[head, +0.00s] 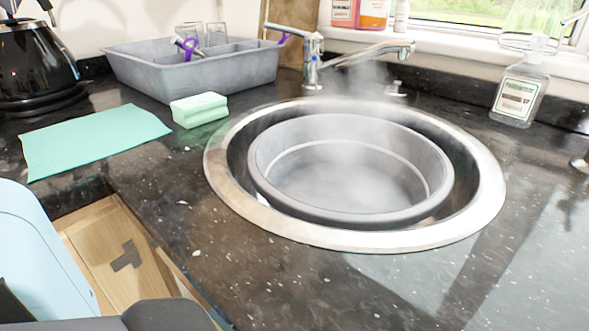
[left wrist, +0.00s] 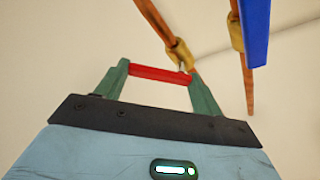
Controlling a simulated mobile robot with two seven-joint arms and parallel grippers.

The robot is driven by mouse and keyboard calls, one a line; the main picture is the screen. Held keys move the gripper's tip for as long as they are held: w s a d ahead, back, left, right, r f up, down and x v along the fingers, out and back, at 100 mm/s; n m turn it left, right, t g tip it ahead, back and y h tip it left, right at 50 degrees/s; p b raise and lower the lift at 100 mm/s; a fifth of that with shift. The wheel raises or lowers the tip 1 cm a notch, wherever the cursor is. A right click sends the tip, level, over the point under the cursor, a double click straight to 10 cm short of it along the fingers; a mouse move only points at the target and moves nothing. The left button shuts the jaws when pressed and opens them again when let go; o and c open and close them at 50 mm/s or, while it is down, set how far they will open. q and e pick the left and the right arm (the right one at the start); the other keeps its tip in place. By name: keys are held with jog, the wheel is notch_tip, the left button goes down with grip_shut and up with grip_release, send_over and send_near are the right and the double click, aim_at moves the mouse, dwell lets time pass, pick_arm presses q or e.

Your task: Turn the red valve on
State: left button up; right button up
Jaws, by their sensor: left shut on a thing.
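The red valve (left wrist: 150,74) shows in the left wrist view as a red lever reaching across from a brass valve body (left wrist: 180,54) on a copper pipe. My left gripper (left wrist: 158,72) has its two green fingers at either end of the red lever and is shut on it. The lever lies crosswise to its pipe, tilted slightly in the picture. The head view shows neither the valve nor a gripper. My right gripper is not in view.
A second copper pipe (left wrist: 246,85) with a blue lever (left wrist: 255,30) runs close on the right. In the head view, a steel sink (head: 480,215) holds a steaming grey basin (head: 350,180). A grey tray (head: 150,75), green sponge (head: 199,109) and kettle (head: 35,65) stand on the counter.

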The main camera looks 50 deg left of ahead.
pick_arm(q)
jog(key=shift+d+r+m+t+y+b, duration=0.1)
jog(key=shift+d+m+t+y+b, duration=0.4)
jog(key=shift+m, duration=0.7)
jog(key=shift+d+m+t+y+b, duration=0.15)
jog(key=shift+m+y+b, duration=0.35)
jog(key=shift+m+b, duration=0.55)
jog(key=shift+d+r+m+t+y+b, duration=0.1)
jog(key=shift+d+m+t+y+b, duration=0.35)
jog(key=shift+m, duration=0.9)
jog(key=shift+o, duration=0.2)
jog(key=shift+a, duration=0.15)
jog(key=o, duration=0.7)
jog(key=shift+o, duration=1.3)
